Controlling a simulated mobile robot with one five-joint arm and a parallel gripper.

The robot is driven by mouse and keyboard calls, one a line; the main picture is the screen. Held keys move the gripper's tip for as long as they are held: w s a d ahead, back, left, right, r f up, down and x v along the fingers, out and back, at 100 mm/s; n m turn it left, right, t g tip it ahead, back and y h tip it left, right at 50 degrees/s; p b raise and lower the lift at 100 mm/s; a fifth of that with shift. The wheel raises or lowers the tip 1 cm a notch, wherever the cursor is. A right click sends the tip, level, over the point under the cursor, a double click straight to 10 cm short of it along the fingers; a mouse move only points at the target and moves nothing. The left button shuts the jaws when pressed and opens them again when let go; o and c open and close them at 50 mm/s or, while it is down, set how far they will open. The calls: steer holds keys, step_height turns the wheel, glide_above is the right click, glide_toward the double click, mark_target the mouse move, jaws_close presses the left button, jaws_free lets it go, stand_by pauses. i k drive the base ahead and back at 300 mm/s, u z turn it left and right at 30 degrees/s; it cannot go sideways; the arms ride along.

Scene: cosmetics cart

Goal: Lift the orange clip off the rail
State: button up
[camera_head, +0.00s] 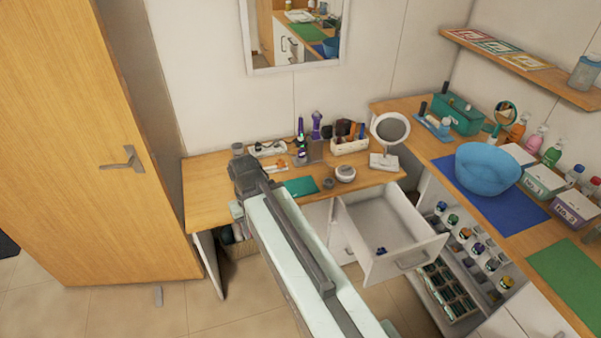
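A small orange item (274,166), which may be the orange clip, shows on the left desk just right of my arm's dark end. It is too small to tell its shape or whether it sits on a rail. My arm reaches up from the bottom of the picture, and its dark end is over the left desk. My gripper's fingers cannot be made out there, so I cannot tell whether they are open or shut. No rail can be clearly made out.
The left desk (207,180) holds a teal mat (300,186), a round grey pot (345,173), purple bottles and a round mirror (390,129). An open drawer (380,222) juts out below. A blue bowl (486,169) stands on the right counter. A wooden door (80,130) is at left.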

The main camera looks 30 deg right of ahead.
mark_target(280, 163)
steer(key=z, duration=0.3)
steer(key=k, duration=1)
steer(key=z, duration=0.5)
steer(key=i, duration=1.5)
steer(key=u, duration=1)
steer(key=i, duration=1.45)
steer(key=u, duration=1.05)
steer(key=k, duration=0.75)
steer(key=u, duration=0.2)
steer(key=i, duration=0.85)
steer(key=z, duration=0.15)
steer(key=k, duration=0.7)
steer(key=u, duration=0.6)
steer(key=i, duration=0.15)
steer(key=z, duration=0.45)
